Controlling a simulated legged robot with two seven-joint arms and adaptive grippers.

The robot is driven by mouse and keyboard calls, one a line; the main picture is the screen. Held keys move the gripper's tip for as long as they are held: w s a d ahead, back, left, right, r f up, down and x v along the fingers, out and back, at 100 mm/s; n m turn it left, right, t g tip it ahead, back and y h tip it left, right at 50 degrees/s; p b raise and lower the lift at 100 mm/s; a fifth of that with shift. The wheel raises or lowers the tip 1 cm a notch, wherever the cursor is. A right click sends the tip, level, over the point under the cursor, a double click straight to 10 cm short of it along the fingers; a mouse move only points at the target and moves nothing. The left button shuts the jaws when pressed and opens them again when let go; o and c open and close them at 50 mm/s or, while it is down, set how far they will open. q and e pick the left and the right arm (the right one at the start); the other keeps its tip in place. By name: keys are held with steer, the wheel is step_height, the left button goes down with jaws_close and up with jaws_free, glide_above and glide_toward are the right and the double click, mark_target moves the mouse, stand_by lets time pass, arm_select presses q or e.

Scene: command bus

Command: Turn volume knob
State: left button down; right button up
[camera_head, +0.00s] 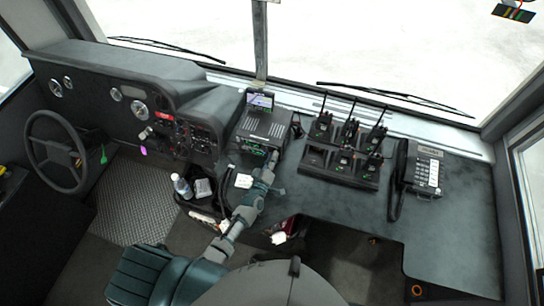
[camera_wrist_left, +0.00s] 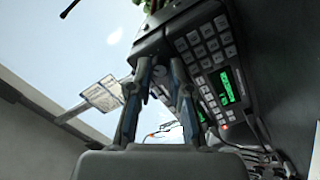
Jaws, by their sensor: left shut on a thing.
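The black radio unit (camera_head: 262,128) stands on the dashboard below a small screen. Its front, with a keypad and a lit green display (camera_wrist_left: 227,86), shows in the left wrist view. My left gripper (camera_head: 270,160) reaches the right end of the radio's front from below. In the left wrist view my left gripper (camera_wrist_left: 161,76) has its two fingertips against the radio's face, one on each side of a small gap. It is shut on the volume knob, which is mostly hidden between the fingertips. My right gripper is not in view.
The small screen (camera_head: 260,100) stands above the radio. Several handheld radios (camera_head: 345,140) stand in chargers to the right, with a desk phone (camera_head: 425,170) beyond them. The steering wheel (camera_head: 57,150) is at the left. A bottle (camera_head: 181,186) stands left of my arm.

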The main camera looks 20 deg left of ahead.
arm_select(q)
steer(key=shift+s+d+f+m, duration=0.2)
steer(key=shift+f+m, duration=0.2)
steer(key=shift+m, duration=0.2)
steer(key=shift+p, duration=0.3)
steer(key=shift+f, duration=0.1)
steer(key=c, duration=1.2)
jaws_free()
steer(key=shift+o, duration=0.6)
steer(key=shift+w+r, duration=0.15)
steer(key=shift+r, duration=0.1)
steer(key=s, duration=0.8)
steer(key=s+a, duration=0.1)
steer(key=s, duration=0.3)
